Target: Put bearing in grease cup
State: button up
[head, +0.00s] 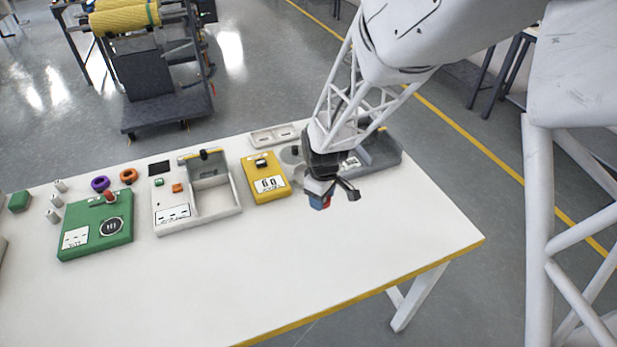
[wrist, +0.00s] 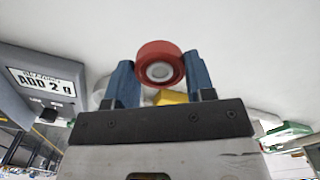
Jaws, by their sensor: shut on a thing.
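My gripper (head: 328,196) hangs above the white table near the right-hand stations. In the wrist view its two blue fingers are shut on a red ring-shaped bearing (wrist: 160,64) with a pale centre, held at the fingertips. In the head view only a little red of the bearing (head: 327,202) shows beside a finger. A round grey cup-like thing (head: 289,155), perhaps the grease cup, stands just left of my wrist, partly hidden by it. A grey station (wrist: 38,88) labelled "ADD 2 g" shows at the left of the wrist view, apart from the bearing.
The grey station (head: 384,152) lies behind my wrist, partly covered. A yellow block (head: 265,192), a white tray (head: 235,209) and a green station (head: 122,240) stand leftward. Purple (head: 100,183) and orange (head: 129,175) rings lie behind the green station. The table's front is clear.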

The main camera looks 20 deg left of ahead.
jog(key=w+a, duration=0.3)
jog(key=w, duration=0.1)
jog(key=w+a+f, duration=0.1)
jog(key=w+a, duration=0.2)
jog(key=w, duration=0.1)
jog(key=w+a, duration=0.3)
jog(key=w, duration=0.1)
jog(key=shift+w+f, duration=0.1)
jog(key=shift+f, duration=0.1)
dwell(0.5)
jog(key=shift+w+a, duration=0.2)
jog(key=shift+w, duration=0.15)
jog(key=shift+f, duration=1.75)
jog(key=shift+f, duration=0.2)
jog(key=o, duration=0.6)
jog(key=shift+o, duration=0.2)
jog(key=shift+r, duration=0.15)
